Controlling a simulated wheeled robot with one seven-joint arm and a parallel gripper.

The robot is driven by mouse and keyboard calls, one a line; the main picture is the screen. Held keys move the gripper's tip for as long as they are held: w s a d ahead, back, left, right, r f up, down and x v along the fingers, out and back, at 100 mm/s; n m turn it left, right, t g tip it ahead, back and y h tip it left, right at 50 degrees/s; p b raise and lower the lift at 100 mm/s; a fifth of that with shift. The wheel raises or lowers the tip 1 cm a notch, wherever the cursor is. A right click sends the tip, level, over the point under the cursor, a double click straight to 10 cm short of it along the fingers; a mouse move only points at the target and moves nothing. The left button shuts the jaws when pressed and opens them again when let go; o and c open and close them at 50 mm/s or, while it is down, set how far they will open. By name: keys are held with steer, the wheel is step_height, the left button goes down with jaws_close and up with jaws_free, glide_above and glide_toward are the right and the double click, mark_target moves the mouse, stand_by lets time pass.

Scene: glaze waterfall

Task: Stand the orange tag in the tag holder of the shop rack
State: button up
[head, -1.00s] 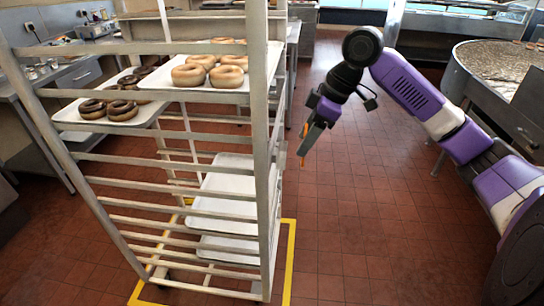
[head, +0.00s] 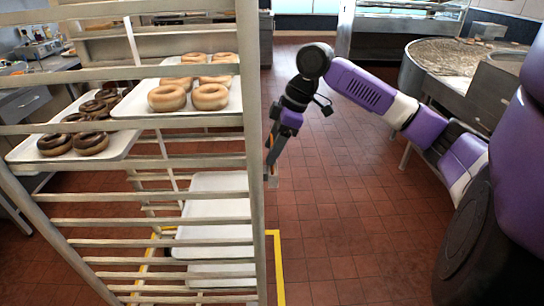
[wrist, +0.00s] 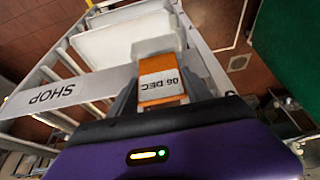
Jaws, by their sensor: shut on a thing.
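The orange tag (wrist: 163,99) has a white label reading "06 DEC", upside down in the wrist view. My gripper (wrist: 160,78) is shut on it, with a grey finger on each side. In the head view my gripper (head: 272,148) points down close to the near right post of the rack (head: 253,120); the tag is hardly visible there. A white plate reading "SHOP" (wrist: 62,93) is on the rack, left of the tag in the wrist view. A small pale piece (head: 273,183) shows beside the post below the gripper; I cannot tell if it is the tag holder.
A tray of plain doughnuts (head: 150,108) and a tray of chocolate ones (head: 118,146) sit on the upper rack levels. White trays (head: 215,225) lie lower. Yellow floor tape (head: 279,270) surrounds the rack.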

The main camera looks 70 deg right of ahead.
steer(key=shift+f, duration=1.6)
steer(key=o, duration=1.5)
steer(key=shift+f, duration=0.1)
steer(key=b+v, duration=0.1)
steer(key=v, duration=1.1)
steer(key=shift+s, duration=0.1)
